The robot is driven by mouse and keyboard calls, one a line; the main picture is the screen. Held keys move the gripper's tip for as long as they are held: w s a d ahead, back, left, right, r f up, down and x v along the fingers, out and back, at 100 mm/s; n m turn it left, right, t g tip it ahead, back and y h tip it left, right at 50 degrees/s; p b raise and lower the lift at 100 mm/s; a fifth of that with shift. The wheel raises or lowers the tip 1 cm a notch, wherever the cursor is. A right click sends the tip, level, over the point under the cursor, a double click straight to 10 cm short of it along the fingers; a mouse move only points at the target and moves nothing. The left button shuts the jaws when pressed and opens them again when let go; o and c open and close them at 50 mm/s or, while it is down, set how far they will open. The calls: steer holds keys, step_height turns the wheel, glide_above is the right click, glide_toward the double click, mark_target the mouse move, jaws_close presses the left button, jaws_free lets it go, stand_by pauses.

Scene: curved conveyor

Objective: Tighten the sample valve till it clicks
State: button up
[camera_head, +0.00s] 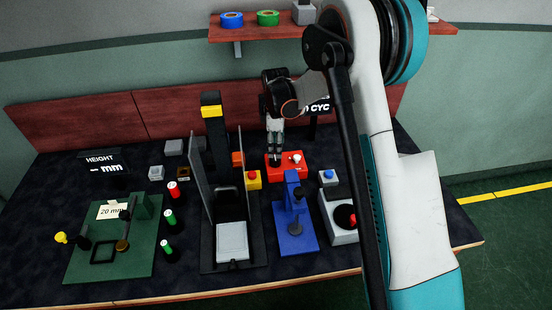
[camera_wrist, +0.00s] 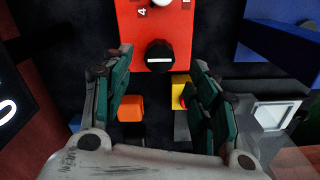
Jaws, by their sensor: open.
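A red box (camera_head: 300,171) sits on the dark table; it fills the top middle of the wrist view (camera_wrist: 178,30). A round black knob (camera_wrist: 159,55) stands at its near edge in the wrist view. I take this to be the sample valve, though no readable name shows. A white knob (camera_wrist: 162,2) is cut off at the top edge. My gripper (camera_head: 275,155) points down over the left part of the red box. In the wrist view my gripper (camera_wrist: 161,66) is open, its fingers either side of the black knob with gaps; I cannot tell the height between them.
A blue stand (camera_head: 297,240) is in front of the red box. A yellow box with a red button (camera_head: 253,179) and a tall-walled black press (camera_head: 212,250) stand to the left. A green board (camera_head: 100,265) lies far left.

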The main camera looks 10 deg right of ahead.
mark_target(275, 161)
steer(key=shift+f+b, duration=0.65)
steer(key=shift+f, duration=2.1)
steer(key=shift+c, duration=0.6)
steer(key=c, duration=0.9)
